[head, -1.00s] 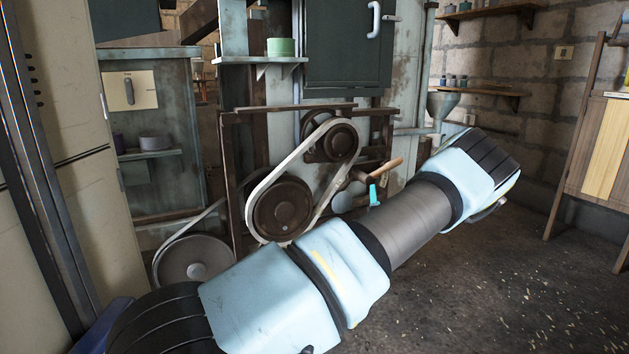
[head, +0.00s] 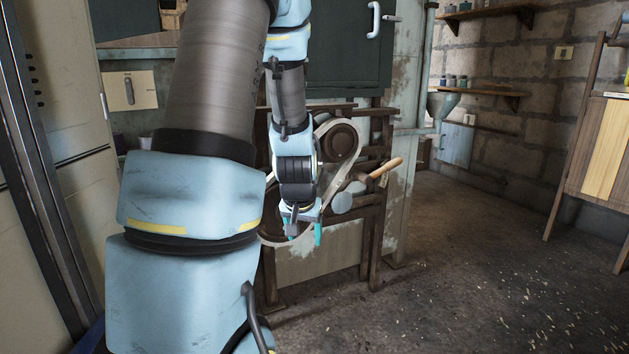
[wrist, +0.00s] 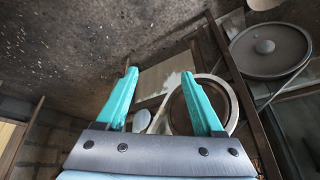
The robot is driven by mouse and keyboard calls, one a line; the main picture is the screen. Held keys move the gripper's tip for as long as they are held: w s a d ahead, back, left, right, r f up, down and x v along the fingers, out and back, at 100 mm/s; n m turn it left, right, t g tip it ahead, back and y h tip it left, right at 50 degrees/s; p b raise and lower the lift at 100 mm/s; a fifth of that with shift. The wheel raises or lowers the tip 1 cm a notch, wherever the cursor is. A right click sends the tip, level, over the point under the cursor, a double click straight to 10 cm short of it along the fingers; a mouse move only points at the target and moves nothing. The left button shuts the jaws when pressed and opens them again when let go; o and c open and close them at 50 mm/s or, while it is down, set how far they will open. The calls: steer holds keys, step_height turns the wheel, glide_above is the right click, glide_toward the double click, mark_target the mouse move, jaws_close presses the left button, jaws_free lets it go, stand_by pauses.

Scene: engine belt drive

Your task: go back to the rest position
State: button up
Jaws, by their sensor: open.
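My gripper (head: 302,226) hangs pointing down in front of the belt drive in the head view, with its teal fingers apart. In the wrist view my gripper (wrist: 160,75) is open, with nothing held between the fingers. The upper pulley (head: 340,142) and the pale belt (head: 327,204) show right of my forearm.
A wooden handle (head: 384,168) sticks out right of the drive, with a round grey end (head: 342,203) beside it. A grey wheel (wrist: 270,50) shows at the wrist view's upper right. A wooden board stand (head: 602,150) is at far right.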

steer(key=s+a+r+n+g, duration=0.1)
steer(key=s+a+r+g, duration=0.1)
steer(key=s, duration=0.5)
steer(key=s+a+r+n+g, duration=0.1)
steer(key=s+a+r, duration=0.15)
steer(key=s, duration=0.55)
step_height(320, 180, up, 22)
steer(key=p, duration=2.3)
steer(key=shift+w+r+p, duration=0.2)
steer(key=shift+w+p, duration=0.2)
